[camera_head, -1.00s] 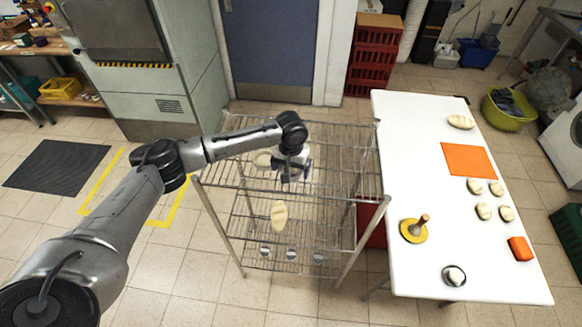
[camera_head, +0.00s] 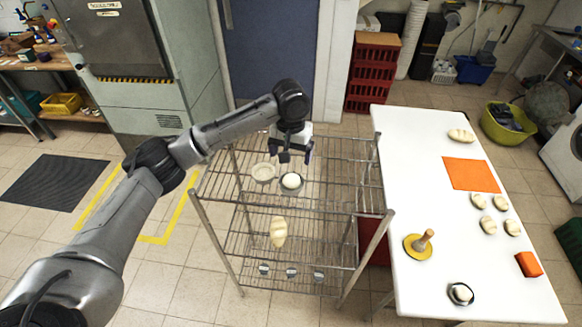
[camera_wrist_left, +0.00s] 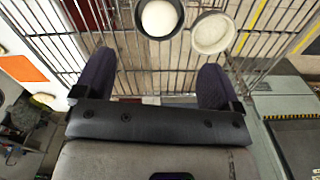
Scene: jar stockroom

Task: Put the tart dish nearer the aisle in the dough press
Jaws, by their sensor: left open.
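Two small round dishes sit side by side on the rack's top wire shelf: a pale dish (camera_head: 263,173) on the left and a dark dish (camera_head: 291,183) holding a white ball on the right. In the left wrist view the dark dish (camera_wrist_left: 158,35) and the pale dish (camera_wrist_left: 213,33) lie beyond the fingertips. My left gripper (camera_head: 291,156) is open and empty, above the shelf and behind the dark dish, touching neither. Its spread fingers show in the left wrist view (camera_wrist_left: 155,78). A large grey-green machine (camera_head: 190,80) with a hazard stripe stands at back left; I cannot tell if it is the dough press.
The wire rack (camera_head: 340,175) has lower shelves with a loaf (camera_head: 278,232) and small cups. The white table (camera_head: 415,180) at right holds dough pieces, an orange mat (camera_head: 470,174), a wooden-handled yellow disc (camera_head: 419,247) and another dark dish (camera_head: 461,294).

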